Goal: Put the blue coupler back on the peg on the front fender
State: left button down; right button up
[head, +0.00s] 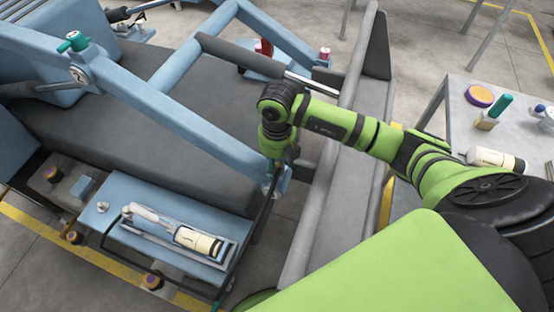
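My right arm comes in from the right, and its wrist points down beside the light-blue frame. My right gripper (273,172) is at a light-blue bracket (276,187) near the front corner of the machine. The fingers are small and partly hidden, so I cannot tell whether they are open or hold something. A black hose (262,214) runs down from beside the gripper. I cannot make out a blue coupler or a bare peg for certain there. A small dark-blue-topped piece (540,108) stands on the grey table at right. My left gripper is not in view.
A blue tray (112,240) holds a white-and-black cylinder tool (197,241). Several orange-and-purple caps (52,173) sit at lower left. A grey rail (320,215) runs below my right arm.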

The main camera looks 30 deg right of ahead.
grip_shut()
